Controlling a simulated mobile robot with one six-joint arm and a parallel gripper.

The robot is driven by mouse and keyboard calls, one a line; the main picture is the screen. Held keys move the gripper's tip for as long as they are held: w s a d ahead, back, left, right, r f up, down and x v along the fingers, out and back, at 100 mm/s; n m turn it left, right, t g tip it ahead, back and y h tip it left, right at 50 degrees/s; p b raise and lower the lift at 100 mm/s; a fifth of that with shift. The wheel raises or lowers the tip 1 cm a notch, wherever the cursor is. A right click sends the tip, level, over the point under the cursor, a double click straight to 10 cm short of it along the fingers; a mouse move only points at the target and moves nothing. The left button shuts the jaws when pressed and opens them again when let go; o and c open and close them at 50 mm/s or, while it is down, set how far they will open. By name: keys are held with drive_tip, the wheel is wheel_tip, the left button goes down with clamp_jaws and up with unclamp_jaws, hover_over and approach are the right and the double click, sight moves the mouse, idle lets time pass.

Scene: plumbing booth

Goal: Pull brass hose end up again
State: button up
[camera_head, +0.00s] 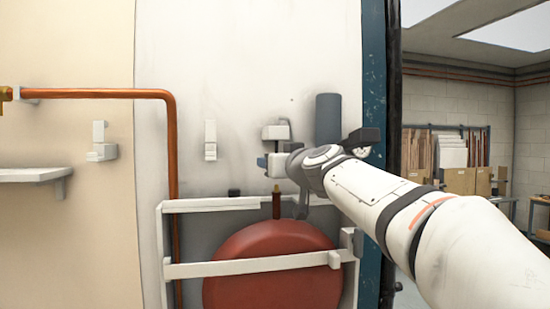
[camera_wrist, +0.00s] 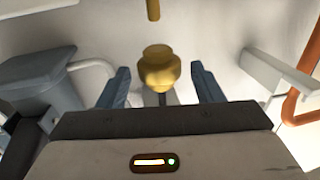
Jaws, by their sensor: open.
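In the wrist view, the brass hose end (camera_wrist: 158,70) is a rounded, collared brass piece. It sits between the two blue fingers of my gripper (camera_wrist: 160,82), with a visible gap on each side. A dark thin stem shows under it, partly hidden by my gripper body. In the head view my gripper (camera_head: 268,164) is by the white wall, just above a brass stem (camera_head: 276,200) on top of the red tank (camera_head: 272,270). The hose end cannot be made out there. A brass rod tip (camera_wrist: 153,10) also shows at the wrist view's top, apart from the hose end.
A white frame (camera_head: 230,205) with a crossbar surrounds the tank. A copper pipe (camera_head: 172,150) runs down on the left. A grey cylinder (camera_head: 328,115) and a wall bracket (camera_head: 276,131) are close to my gripper. A white shelf (camera_head: 35,175) is at far left.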

drive_tip(key=shift+p+x, duration=0.45)
drive_tip(key=shift+x, duration=1.3)
